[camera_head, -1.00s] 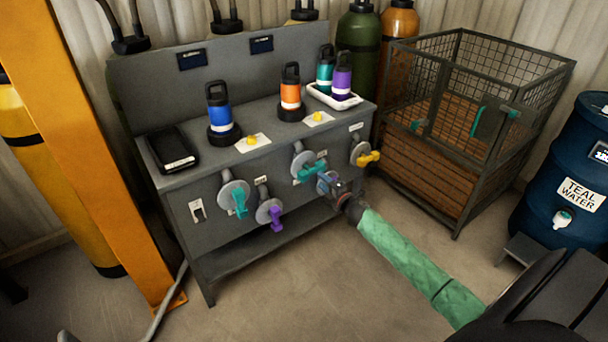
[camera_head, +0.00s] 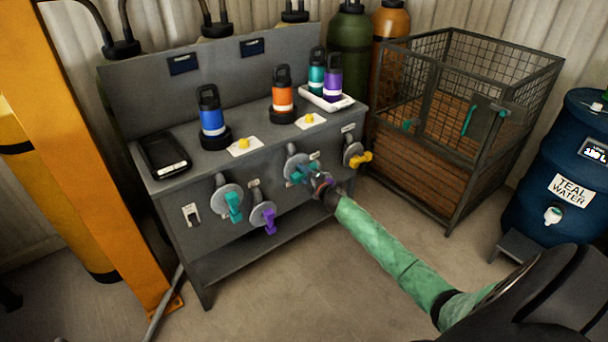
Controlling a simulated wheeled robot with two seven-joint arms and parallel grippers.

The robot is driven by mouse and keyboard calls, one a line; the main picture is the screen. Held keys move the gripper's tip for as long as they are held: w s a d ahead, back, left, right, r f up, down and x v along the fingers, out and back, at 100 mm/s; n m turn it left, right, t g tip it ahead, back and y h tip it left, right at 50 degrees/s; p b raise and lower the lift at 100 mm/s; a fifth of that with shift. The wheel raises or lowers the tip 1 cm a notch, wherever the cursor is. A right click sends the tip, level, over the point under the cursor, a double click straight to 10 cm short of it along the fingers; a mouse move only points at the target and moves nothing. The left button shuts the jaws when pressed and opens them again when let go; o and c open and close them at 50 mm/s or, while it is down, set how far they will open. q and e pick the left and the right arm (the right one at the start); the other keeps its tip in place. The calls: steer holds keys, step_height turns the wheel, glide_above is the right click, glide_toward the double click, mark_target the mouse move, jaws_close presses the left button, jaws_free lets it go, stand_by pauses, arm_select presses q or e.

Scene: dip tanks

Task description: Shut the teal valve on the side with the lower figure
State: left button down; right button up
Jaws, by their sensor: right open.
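The left teal valve (camera_head: 233,206) is on the bench front, its teal handle pointing mostly down from a grey disc. The right teal valve (camera_head: 297,173) is further right on the same front, its handle lying more sideways. My right gripper (camera_head: 316,181) is open and empty at the right end of that handle; I cannot tell whether it touches. It hides part of the handle and the panel behind it. Two dark displays, left (camera_head: 184,63) and right (camera_head: 252,46), sit on the back panel; their figures are too small to read. My left gripper is not in view.
A purple valve (camera_head: 266,218) hangs beside the left teal one. A yellow valve (camera_head: 358,158) is right of my gripper. Blue (camera_head: 211,121) and orange (camera_head: 282,97) bottles stand on the bench. A mesh crate (camera_head: 450,185) and blue barrel (camera_head: 562,155) stand right. An orange post (camera_head: 85,150) stands left.

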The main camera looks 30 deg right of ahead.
steer(key=shift+c, duration=0.4)
jaws_close()
steer(key=shift+r+m, duration=0.1)
steer(key=shift+m, duration=0.4)
steer(key=shift+o, duration=0.4)
jaws_free()
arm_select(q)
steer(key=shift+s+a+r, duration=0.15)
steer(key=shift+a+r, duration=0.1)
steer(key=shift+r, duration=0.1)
